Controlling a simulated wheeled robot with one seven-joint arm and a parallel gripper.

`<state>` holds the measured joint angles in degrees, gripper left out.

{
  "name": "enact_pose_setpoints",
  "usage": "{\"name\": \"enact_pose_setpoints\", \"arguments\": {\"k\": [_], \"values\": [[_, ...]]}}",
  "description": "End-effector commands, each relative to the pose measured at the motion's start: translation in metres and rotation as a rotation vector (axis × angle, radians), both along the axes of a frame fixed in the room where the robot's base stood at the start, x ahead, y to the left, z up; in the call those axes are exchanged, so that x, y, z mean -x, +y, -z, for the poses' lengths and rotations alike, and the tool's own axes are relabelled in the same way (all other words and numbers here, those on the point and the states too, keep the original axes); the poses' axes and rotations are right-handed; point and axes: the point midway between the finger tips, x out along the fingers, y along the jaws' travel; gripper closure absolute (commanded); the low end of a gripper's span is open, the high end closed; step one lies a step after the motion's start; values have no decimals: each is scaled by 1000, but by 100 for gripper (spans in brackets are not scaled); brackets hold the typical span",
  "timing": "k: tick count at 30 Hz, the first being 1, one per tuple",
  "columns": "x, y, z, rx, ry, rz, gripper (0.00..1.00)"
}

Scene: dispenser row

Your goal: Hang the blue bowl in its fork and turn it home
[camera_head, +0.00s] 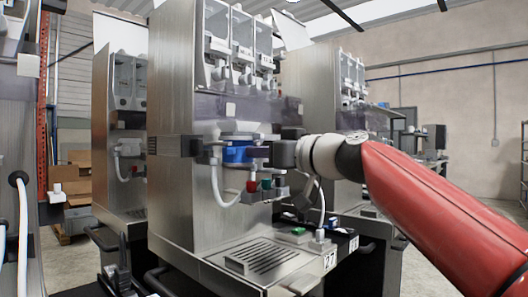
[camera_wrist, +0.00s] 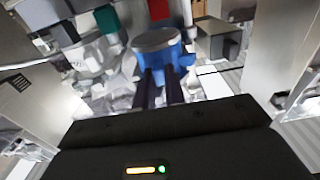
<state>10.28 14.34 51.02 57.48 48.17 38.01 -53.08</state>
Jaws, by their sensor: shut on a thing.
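The blue bowl (camera_head: 236,154) is at the front of the middle steel dispenser, just under a pale round part (camera_head: 236,136). In the wrist view the bowl (camera_wrist: 166,58) shows a grey round face and a blue side. My gripper (camera_head: 268,152) reaches in from the right, level with the bowl. Its two dark fingers (camera_wrist: 160,82) are shut on the bowl's near side in the wrist view. The fork is not clearly visible, and I cannot tell whether the bowl is seated in it.
A white hose (camera_head: 217,190) loops down at left. A drip grille (camera_head: 262,257) lies below. Other dispensers stand on both sides, with open floor at right.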

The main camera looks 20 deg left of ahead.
Motion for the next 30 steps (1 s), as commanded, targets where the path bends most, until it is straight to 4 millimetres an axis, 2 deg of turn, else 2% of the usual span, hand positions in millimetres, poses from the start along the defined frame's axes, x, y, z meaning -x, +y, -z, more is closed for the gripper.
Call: {"name": "enact_pose_setpoints", "arguments": {"k": [13, 30], "values": [[-6, 17, -1, -1, 0, -1, 100], [-8, 21, 0, -2, -1, 0, 100]]}}
